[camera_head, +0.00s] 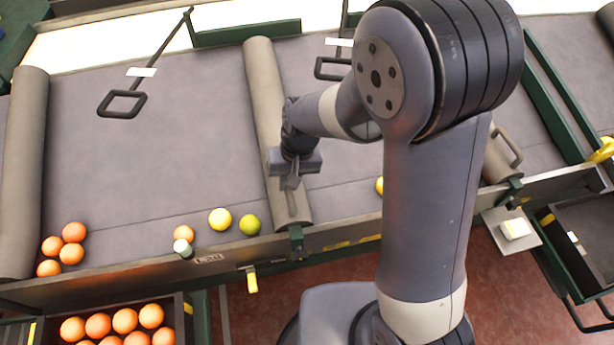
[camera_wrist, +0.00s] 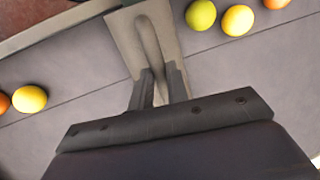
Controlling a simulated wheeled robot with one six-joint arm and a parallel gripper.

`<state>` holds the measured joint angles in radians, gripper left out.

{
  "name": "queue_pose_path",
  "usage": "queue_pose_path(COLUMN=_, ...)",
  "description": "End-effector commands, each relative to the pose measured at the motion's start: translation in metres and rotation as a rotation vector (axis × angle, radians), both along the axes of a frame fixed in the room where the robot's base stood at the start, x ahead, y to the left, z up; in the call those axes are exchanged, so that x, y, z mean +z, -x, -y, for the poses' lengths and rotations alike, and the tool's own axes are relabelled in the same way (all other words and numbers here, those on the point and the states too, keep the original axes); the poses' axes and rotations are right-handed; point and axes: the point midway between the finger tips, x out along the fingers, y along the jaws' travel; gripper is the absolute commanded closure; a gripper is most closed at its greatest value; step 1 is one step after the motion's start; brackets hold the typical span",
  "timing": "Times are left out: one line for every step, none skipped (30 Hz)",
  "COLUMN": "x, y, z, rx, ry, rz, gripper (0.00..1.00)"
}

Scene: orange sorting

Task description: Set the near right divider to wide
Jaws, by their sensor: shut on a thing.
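A long beige-grey divider (camera_head: 265,85) runs from the back of the grey sorting table to its front rail, left of my arm. A raised bar handle lies along its near end, and the handle also shows in the wrist view (camera_wrist: 148,38). My gripper (camera_head: 291,185) is at this near end, with its fingers shut on the handle from both sides. In the wrist view, my gripper (camera_wrist: 158,82) has one finger on each side of the bar. Another divider (camera_head: 499,155) with a loop handle stands further right, partly hidden behind my arm.
A yellow fruit (camera_head: 220,219), a green fruit (camera_head: 249,224) and several oranges (camera_head: 73,232) lie along the front left of the table (camera_head: 150,165). A yellow fruit (camera_head: 379,185) shows beside my arm. A black paddle (camera_head: 122,103) hangs over the left lane. A crate of oranges (camera_head: 187,309) stands below.

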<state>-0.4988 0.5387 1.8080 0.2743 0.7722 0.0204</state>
Motion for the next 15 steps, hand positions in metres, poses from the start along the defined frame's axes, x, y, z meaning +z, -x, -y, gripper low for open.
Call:
queue_pose_path(x=0.0000, y=0.0010, z=-0.0039, rx=0.001, ry=-0.003, rz=0.000, gripper=1.00)
queue_pose_path(x=0.0001, y=0.0013, z=-0.0049, rx=0.000, ry=-0.003, rz=0.000, gripper=1.00)
queue_pose_path(x=0.0003, y=0.0016, z=-0.0058, rx=-0.001, ry=-0.003, rz=0.000, gripper=1.00)
queue_pose_path(x=0.0003, y=0.0017, z=-0.0060, rx=-0.001, ry=-0.004, rz=0.000, gripper=1.00)
queue_pose_path(x=0.0003, y=0.0017, z=-0.0061, rx=-0.002, ry=-0.004, rz=-0.001, gripper=1.00)
queue_pose_path(x=0.0004, y=0.0017, z=-0.0061, rx=-0.002, ry=-0.004, rz=-0.001, gripper=1.00)
queue_pose_path(x=0.0004, y=0.0016, z=-0.0062, rx=-0.002, ry=-0.005, rz=-0.001, gripper=1.00)
queue_pose_path(x=0.0004, y=0.0016, z=-0.0062, rx=-0.002, ry=-0.005, rz=-0.001, gripper=1.00)
queue_pose_path(x=0.0005, y=0.0017, z=-0.0064, rx=-0.002, ry=-0.005, rz=-0.001, gripper=1.00)
queue_pose_path(x=0.0005, y=0.0017, z=-0.0064, rx=-0.002, ry=-0.005, rz=-0.001, gripper=1.00)
queue_pose_path(x=0.0005, y=0.0016, z=-0.0065, rx=-0.002, ry=-0.006, rz=-0.001, gripper=1.00)
queue_pose_path(x=0.0005, y=0.0016, z=-0.0066, rx=-0.002, ry=-0.005, rz=0.000, gripper=0.81)
queue_pose_path(x=0.0006, y=0.0016, z=-0.0065, rx=-0.002, ry=-0.005, rz=0.000, gripper=0.78)
queue_pose_path(x=0.0005, y=0.0016, z=-0.0064, rx=-0.002, ry=-0.005, rz=0.000, gripper=0.76)
queue_pose_path(x=0.0004, y=0.0015, z=-0.0063, rx=-0.001, ry=-0.005, rz=-0.001, gripper=0.72)
